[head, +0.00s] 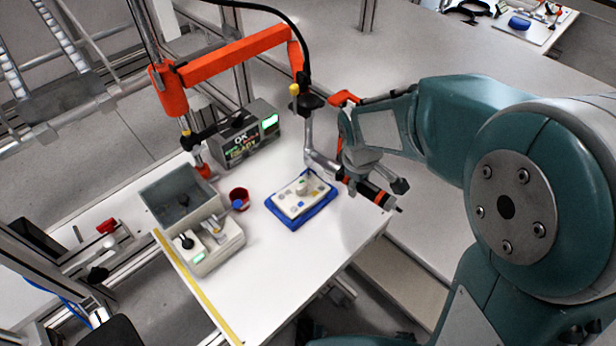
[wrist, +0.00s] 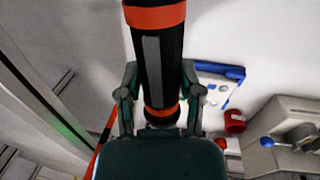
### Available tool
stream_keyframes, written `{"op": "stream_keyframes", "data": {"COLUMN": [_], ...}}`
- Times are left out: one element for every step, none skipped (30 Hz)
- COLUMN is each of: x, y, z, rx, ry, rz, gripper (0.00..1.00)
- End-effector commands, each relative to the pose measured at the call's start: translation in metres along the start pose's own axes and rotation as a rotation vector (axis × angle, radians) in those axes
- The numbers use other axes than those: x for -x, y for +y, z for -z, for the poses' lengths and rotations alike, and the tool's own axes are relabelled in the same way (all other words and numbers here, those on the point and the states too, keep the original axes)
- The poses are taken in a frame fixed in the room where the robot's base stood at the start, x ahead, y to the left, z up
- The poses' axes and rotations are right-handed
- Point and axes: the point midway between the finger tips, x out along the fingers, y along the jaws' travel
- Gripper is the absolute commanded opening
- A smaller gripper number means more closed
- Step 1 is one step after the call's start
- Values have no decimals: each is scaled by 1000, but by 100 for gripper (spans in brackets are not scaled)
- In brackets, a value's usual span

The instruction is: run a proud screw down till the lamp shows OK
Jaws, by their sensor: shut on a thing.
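My gripper (head: 350,174) is shut on a black power driver (head: 372,192) with orange bands. The driver lies tilted near the table's right edge, its thin end pointing right and away from the workpiece. In the wrist view the driver (wrist: 160,58) stands between my fingers. A pale plate (head: 298,197) with several small fittings sits in a blue tray (head: 287,222), left of my gripper and apart from it. Single screws are too small to tell. A grey controller box (head: 262,148) shows "OK" lettering, green text and a lit green panel.
An orange jointed arm (head: 235,55) reaches over the table, with a grey rod down to my gripper. A red cup (head: 239,197), a grey bin (head: 178,192) and a pale device with knobs (head: 217,246) stand left. The table's front (head: 285,280) is clear.

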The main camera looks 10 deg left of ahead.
Motion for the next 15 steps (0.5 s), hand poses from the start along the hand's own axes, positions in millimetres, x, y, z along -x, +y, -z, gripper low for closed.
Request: {"op": "stream_keyframes", "data": {"x": [-1, -2, -2, -2, -3, -3, -4, -4, -4, -4, -5, -5, -6, -6, -6], "y": [-1, -1, -1, -1, -1, -1, -1, -1, -1, -1, -1, -1, -1, -2, -2], "z": [0, -1, -1, -1, -1, -1, -1, -1, -1, -1, -1, -1, -1, -1, -1], "rx": [0, 0, 0, 0, 0, 0, 0, 0, 0, 0, 0, 0, 0, 0, 0], "ry": [-2, -2, -2, -2, -3, -3, -3, -3, -3, -3, -3, -3, -3, -3, -3], "rz": [2, 2, 2, 2, 2, 2, 2, 2, 2, 2, 2, 2, 2, 2, 2], "gripper": [0, 0, 0, 0, 0, 0, 0, 0, 0, 0, 0, 0, 0, 0, 0]}}
